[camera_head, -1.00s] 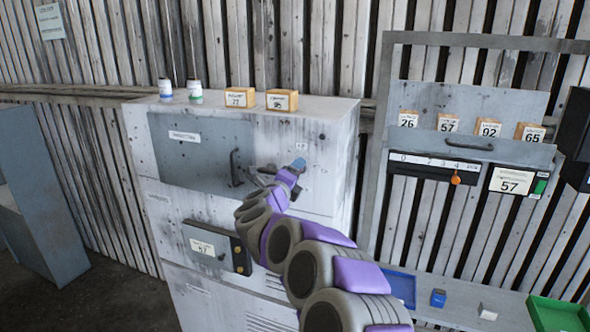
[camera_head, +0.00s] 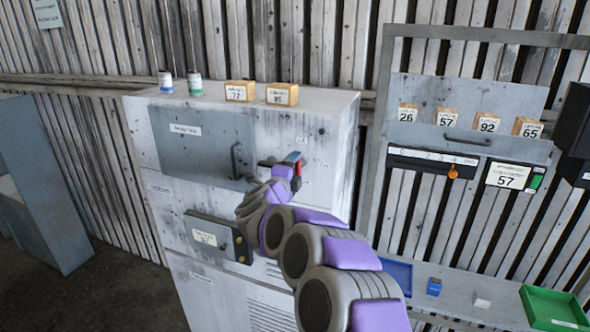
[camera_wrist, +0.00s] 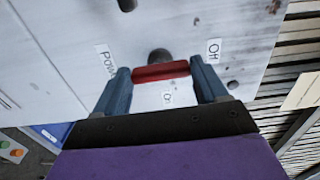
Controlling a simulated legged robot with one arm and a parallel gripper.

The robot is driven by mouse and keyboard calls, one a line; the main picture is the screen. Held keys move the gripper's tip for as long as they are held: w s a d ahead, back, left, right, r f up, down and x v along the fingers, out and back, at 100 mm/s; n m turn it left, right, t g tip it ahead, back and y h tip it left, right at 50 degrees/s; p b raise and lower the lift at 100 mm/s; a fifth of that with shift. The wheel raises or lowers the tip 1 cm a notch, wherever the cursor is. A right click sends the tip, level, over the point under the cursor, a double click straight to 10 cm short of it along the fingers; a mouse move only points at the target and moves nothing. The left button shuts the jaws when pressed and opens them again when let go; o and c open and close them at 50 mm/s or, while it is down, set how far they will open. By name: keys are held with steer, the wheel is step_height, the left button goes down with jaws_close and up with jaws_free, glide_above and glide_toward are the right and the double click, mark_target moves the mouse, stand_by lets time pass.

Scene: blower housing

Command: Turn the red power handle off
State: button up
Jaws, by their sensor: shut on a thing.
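The red power handle (camera_wrist: 160,71) is a short red bar in front of a dark round hub on the pale cabinet face. In the wrist view it lies crosswise between the two blue-grey fingers of my gripper (camera_wrist: 164,82), one finger at each end. A "Power" label is left of it, an "Off" label right of it, and an "On" label just below it. In the head view a bit of the red handle (camera_head: 293,156) shows by my gripper (camera_head: 282,168), at the cabinet's upper right. My gripper hides most of the handle there.
The cabinet (camera_head: 325,150) has a grey door (camera_head: 185,150) with a dark pull left of my gripper. Bottles and small boxes (camera_head: 240,91) stand on top. A framed panel (camera_head: 462,147) with an orange slider (camera_head: 453,172) and a green tray (camera_head: 555,309) are at the right.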

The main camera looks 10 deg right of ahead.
steer(key=shift+a+f, duration=0.1)
steer(key=shift+f, duration=0.05)
steer(key=o, duration=1.1)
steer(key=shift+w+a, duration=0.15)
steer(key=shift+a, duration=0.05)
steer(key=shift+c, duration=0.2)
steer(key=shift+s, duration=0.2)
steer(key=b+v, duration=0.3)
steer(key=v, duration=1.4)
steer(key=shift+a, duration=0.2)
